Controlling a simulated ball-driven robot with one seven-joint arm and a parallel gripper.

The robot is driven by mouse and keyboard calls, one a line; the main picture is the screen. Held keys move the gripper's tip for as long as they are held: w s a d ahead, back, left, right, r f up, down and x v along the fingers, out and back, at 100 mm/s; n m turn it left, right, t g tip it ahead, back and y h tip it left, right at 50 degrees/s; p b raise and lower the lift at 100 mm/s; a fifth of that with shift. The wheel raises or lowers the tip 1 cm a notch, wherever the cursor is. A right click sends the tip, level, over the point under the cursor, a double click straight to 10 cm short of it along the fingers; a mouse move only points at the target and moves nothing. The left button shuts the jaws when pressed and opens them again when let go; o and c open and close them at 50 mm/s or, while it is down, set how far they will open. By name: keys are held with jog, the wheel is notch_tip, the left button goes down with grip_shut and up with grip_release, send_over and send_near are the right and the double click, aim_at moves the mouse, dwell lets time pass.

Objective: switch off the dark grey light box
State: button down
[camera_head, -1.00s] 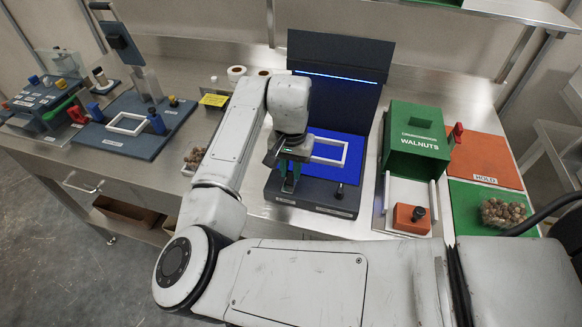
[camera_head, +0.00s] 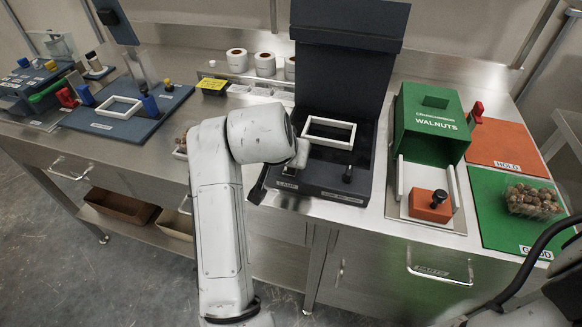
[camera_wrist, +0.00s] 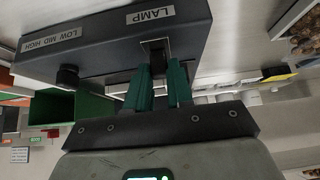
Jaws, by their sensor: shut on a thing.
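The dark grey light box (camera_head: 348,55) stands on the steel bench with its tall back panel upright. Its bed is dark, with no blue glow, and a white frame (camera_head: 330,133) lies on it. A black knob (camera_head: 347,174) is at its front right. In the wrist view, the light box (camera_wrist: 105,42) shows a LAMP label (camera_wrist: 150,15) beside a dark lamp switch (camera_wrist: 157,50) and a LOW MID HIGH label by another knob. My gripper (camera_wrist: 160,72) has its green fingers on either side of the lamp switch, shut on it. In the head view my arm mostly hides the gripper.
A green WALNUTS box (camera_head: 432,118) stands close to the right, with an orange block (camera_head: 430,206) in front. Orange and green mats lie farther right, the green one with a tray of walnuts (camera_head: 533,201). White rolls (camera_head: 264,64) stand behind. A blue station (camera_head: 120,112) is left.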

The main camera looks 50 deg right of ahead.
jog(key=shift+s+a+f+t+h+b, duration=0.1)
jog(key=shift+a+f+t+h+b, duration=0.35)
jog(key=shift+h+b, duration=1.1)
jog(key=shift+y+b, duration=0.35)
jog(key=shift+b, duration=0.65)
jog(key=shift+a+r, duration=0.1)
jog(key=shift+r, duration=0.1)
jog(key=c, duration=1)
grip_release()
jog(key=shift+s, duration=0.1)
jog(key=v, duration=1)
jog(key=shift+a, duration=0.4)
jog(key=shift+s, duration=0.15)
